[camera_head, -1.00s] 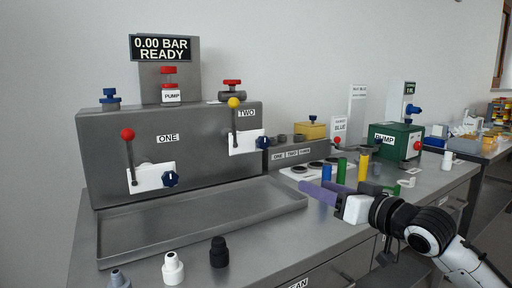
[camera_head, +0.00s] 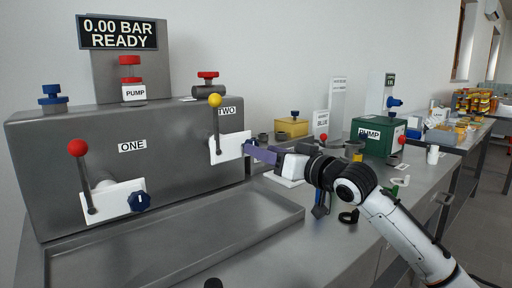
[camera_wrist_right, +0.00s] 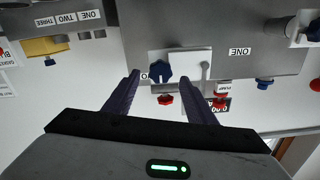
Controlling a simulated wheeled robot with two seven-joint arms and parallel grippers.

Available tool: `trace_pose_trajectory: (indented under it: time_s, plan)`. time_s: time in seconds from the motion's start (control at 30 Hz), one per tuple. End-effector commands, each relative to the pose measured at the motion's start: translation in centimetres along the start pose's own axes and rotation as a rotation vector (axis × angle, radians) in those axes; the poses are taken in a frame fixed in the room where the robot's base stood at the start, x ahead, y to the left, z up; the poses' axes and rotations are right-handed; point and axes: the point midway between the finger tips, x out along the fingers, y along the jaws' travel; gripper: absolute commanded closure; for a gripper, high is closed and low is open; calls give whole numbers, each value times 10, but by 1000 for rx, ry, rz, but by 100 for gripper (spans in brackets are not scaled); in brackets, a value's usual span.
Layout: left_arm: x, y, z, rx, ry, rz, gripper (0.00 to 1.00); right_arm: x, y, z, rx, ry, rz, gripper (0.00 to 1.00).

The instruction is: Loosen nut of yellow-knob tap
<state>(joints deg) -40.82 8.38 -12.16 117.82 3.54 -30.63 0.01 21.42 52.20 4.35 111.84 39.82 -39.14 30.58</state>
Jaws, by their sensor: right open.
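The tap marked TWO has a lever with a yellow knob (camera_head: 214,101) and a white plate (camera_head: 229,148) on the grey panel (camera_head: 170,165). Its blue nut is mostly hidden behind my right gripper (camera_head: 250,150) in the head view. In the right wrist view, which is upside down, the blue nut (camera_wrist_right: 161,71) appears between the two open purple fingertips of my right gripper (camera_wrist_right: 161,78). I cannot tell whether the fingers touch it. The tap's plate (camera_wrist_right: 187,64) and grey lever (camera_wrist_right: 205,72) also show there. My left gripper is not in view.
The red-knob tap (camera_head: 77,148) with its own blue nut (camera_head: 139,201) is on the left of the panel. A shallow grey tray (camera_head: 200,225) lies below. A yellow box (camera_head: 293,127) and a green pump box (camera_head: 380,138) stand to the right.

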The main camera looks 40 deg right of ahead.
Motion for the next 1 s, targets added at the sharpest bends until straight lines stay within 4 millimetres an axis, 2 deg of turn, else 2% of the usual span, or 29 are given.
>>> trace_pose_trajectory:
  time_s: [0.1, 0.3, 0.63, 0.67, 0.9, 1.0]
  plan:
    - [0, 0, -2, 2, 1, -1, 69, 17, -1, -2, 1, 2, -1, 49]
    - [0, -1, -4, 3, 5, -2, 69, 34, -1, 0, 0, 1, -1, 49]
    - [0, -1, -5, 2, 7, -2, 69, 37, -1, 1, -2, -1, -1, 49]
    - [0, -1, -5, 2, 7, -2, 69, 37, -1, 1, -2, -1, -1, 51]
    - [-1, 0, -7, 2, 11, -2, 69, 37, -1, 1, -2, -1, -1, 91]
    - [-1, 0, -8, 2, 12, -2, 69, 37, -1, 0, -4, -1, -1, 91]
